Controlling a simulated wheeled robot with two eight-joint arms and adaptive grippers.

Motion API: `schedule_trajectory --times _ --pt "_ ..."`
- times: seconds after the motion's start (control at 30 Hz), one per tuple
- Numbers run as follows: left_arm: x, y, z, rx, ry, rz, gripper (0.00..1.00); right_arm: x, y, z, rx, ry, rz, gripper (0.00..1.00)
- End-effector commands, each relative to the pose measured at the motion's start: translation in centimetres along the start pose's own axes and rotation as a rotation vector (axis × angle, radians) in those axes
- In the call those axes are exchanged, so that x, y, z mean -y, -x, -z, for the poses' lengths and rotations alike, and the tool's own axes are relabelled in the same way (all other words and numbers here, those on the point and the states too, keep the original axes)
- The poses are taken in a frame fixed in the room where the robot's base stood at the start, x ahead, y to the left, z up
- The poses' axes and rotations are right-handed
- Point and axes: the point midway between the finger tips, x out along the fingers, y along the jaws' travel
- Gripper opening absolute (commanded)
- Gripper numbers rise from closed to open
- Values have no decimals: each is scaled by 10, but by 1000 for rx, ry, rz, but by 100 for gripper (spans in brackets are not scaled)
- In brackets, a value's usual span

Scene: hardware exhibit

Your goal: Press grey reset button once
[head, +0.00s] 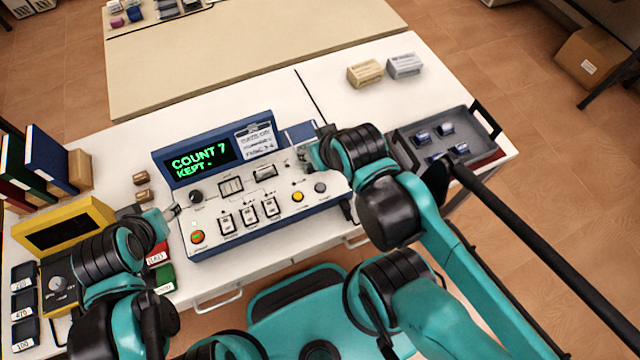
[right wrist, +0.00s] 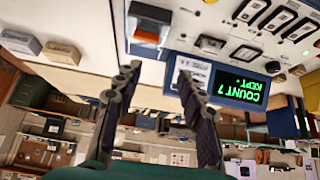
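The grey button (head: 320,187) is a small round knob at the right side of the control panel (head: 245,222), right of a yellow button (head: 298,197). My right gripper (head: 306,156) hangs over the panel's upper right, above and left of the grey button in the head view, apart from it. In the right wrist view its two fingers (right wrist: 157,85) are spread with nothing between them. I cannot make out the grey button in that view. My left gripper (head: 174,211) is at the panel's left edge; its finger opening is too small to tell.
The panel's display (head: 200,158) reads COUNT 7, KEPT -. A red-orange button (head: 197,237), a black knob (head: 196,196) and several switches share the panel. An orange rocker (right wrist: 146,36) shows in the wrist view. A grey tray (head: 470,126) stands right; a yellow-framed box (head: 65,225) stands left.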

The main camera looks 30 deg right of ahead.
Motion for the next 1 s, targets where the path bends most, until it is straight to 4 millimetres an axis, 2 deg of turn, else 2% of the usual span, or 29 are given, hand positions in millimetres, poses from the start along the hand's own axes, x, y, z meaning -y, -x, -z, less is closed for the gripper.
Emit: schedule_trajectory --times 0.03,0.1,0.17,1.0 --pt "0 0 0 0 0 0 49 0 0 0 0 0 0 32" --pt "0 0 0 0 0 0 49 0 0 0 0 0 0 14" --pt "0 0 0 0 0 0 49 0 0 0 0 0 0 0" --pt "0 0 0 0 0 0 49 0 0 0 0 0 0 0"
